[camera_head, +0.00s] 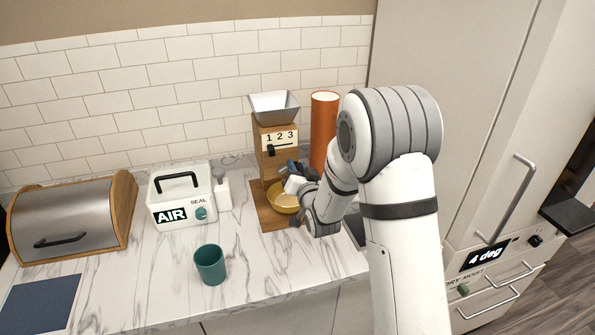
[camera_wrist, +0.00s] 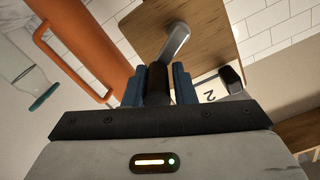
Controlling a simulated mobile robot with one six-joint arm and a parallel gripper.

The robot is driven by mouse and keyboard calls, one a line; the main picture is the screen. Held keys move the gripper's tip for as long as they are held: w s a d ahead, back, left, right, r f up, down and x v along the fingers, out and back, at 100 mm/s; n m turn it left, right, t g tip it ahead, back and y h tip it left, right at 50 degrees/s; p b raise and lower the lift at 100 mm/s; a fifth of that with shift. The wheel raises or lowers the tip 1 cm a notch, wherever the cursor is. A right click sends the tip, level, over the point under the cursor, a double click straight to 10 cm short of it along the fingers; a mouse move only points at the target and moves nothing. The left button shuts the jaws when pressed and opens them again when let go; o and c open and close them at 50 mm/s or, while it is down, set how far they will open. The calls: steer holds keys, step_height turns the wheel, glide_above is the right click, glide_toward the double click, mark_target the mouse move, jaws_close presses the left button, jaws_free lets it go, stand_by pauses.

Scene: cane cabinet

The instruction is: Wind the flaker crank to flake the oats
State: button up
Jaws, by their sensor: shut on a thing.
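The flaker (camera_head: 262,170) is a wooden upright unit with a grey hopper (camera_head: 273,105) on top and a "1 2 3" scale with a dark slider on its front. A yellow bowl (camera_head: 281,198) sits on its base. My gripper (camera_head: 294,168) is at the flaker's right side, above the bowl. In the wrist view, my gripper's blue fingers (camera_wrist: 159,84) are shut around the dark knob (camera_wrist: 157,80) of the metal crank (camera_wrist: 176,40), which runs to the wooden body. Any oats are hidden from view.
An orange cylinder (camera_head: 323,130) stands just behind and right of the flaker. A white "AIR" box (camera_head: 181,193), a small white bottle (camera_head: 223,190), a teal cup (camera_head: 210,264) and a bread bin (camera_head: 75,220) stand on the left.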

step_height(320, 180, down, 5)
steer(key=m+b, duration=1)
steer(key=b, duration=0.8)
steer(key=shift+d+b, duration=0.15)
steer(key=shift+b, duration=0.15)
steer(key=m+b, duration=0.2)
steer(key=shift+a+f+m+b, duration=0.2)
steer(key=shift+m+b, duration=0.1)
steer(key=shift+m, duration=0.1)
steer(key=shift+r, duration=0.15)
steer(key=o, duration=0.9)
steer(key=shift+r, duration=0.1)
steer(key=shift+s, duration=0.1)
steer(key=shift+b+v, duration=0.55)
steer(key=shift+v, duration=3.3)
